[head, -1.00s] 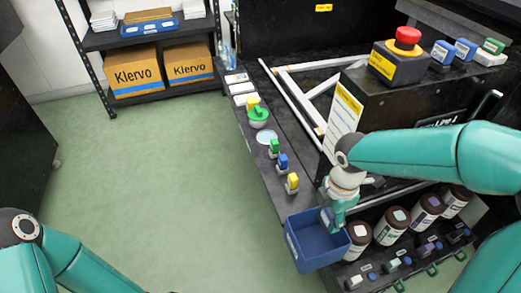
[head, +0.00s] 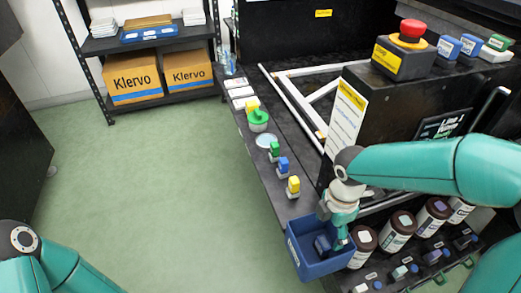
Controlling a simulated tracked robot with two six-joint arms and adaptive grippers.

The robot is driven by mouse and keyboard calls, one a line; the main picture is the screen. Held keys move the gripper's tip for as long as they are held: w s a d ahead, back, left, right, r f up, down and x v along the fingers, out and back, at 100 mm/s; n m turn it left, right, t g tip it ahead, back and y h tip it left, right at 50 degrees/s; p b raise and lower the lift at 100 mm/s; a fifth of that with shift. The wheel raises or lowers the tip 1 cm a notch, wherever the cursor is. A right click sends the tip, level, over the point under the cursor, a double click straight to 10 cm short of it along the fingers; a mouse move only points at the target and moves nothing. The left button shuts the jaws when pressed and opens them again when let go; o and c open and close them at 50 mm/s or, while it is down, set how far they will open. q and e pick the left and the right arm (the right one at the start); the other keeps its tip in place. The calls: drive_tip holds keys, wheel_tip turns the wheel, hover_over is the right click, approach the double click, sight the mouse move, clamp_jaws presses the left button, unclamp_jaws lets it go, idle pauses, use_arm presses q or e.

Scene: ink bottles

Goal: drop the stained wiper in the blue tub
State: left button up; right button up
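The blue tub (head: 318,268) hangs or stands at the front edge of the dark bench, below the row of small capped bottles. My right gripper (head: 338,238) points down with its fingers inside the tub's opening. A small dark blue piece (head: 322,244) shows inside the tub, just left of the fingers; it may be the stained wiper, but no stain can be made out. Whether the fingers are touching or holding it is too small to tell. My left gripper is out of view; only part of my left arm shows at the lower left.
Several brown-capped jars (head: 398,232) stand on a lower shelf right of the tub. Small bottles with yellow (head: 293,187), blue and green caps line the bench edge. A red emergency button (head: 411,32) tops a dark box. The green floor at left is clear.

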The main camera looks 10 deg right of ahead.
drive_tip(key=shift+r, duration=0.1)
wheel_tip(320, 180, up, 12)
idle(0.6)
idle(0.4)
